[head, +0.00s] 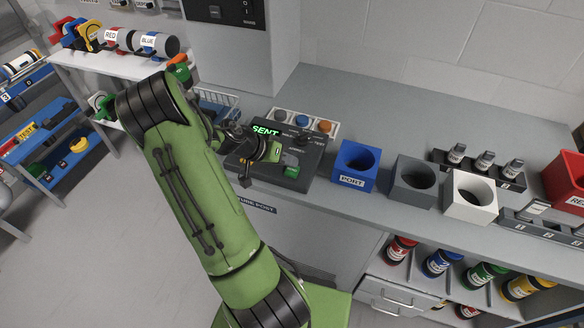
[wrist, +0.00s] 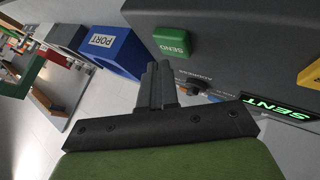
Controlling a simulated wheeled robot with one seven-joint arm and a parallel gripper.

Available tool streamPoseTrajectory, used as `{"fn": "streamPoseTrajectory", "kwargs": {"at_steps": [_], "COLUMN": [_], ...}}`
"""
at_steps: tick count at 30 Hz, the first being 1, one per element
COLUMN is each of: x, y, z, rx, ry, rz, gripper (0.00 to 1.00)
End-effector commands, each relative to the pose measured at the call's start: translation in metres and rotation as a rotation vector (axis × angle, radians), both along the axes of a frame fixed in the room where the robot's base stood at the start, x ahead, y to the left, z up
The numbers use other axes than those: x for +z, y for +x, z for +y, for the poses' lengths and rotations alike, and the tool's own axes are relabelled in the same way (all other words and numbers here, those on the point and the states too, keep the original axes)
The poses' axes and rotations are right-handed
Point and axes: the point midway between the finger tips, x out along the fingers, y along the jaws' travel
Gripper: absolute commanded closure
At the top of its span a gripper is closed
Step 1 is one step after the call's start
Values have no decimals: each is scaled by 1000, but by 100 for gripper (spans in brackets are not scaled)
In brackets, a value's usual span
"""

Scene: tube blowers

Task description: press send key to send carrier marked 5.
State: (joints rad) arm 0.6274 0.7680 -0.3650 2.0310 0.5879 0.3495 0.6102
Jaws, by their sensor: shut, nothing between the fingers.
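The green send key (head: 291,171) sits on the near right part of the dark console (head: 312,160). In the wrist view the send key (wrist: 171,42) is close ahead of my gripper (wrist: 158,72), just past its fingertips. The fingers are shut and empty, and a gap appears between them and the key. The console's display (head: 265,130) glows green and reads SENT. The display also shows at the right of the wrist view (wrist: 276,110). A dial marked ADDRESS (wrist: 194,88) is partly hidden behind my fingers; its setting is not readable. I cannot make out a carrier marked 5.
A blue box marked PORT (head: 354,167) stands right of the console, then a grey box (head: 412,182) and a white box (head: 469,196). A yellow key (wrist: 310,73) is at the wrist view's right edge. Several small cylinders stand in a black rack (head: 480,168).

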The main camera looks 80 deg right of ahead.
Motion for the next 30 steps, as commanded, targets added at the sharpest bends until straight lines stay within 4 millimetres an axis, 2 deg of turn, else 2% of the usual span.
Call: {"fn": "streamPoseTrajectory", "kwargs": {"at_steps": [10,24,30], "x": [3,50,52], "y": [0,0,0], "z": [0,0,0], "rx": [1,1,0], "ry": [-1,-1,0], "rz": [0,-1,0], "gripper": [100,100,100]}}
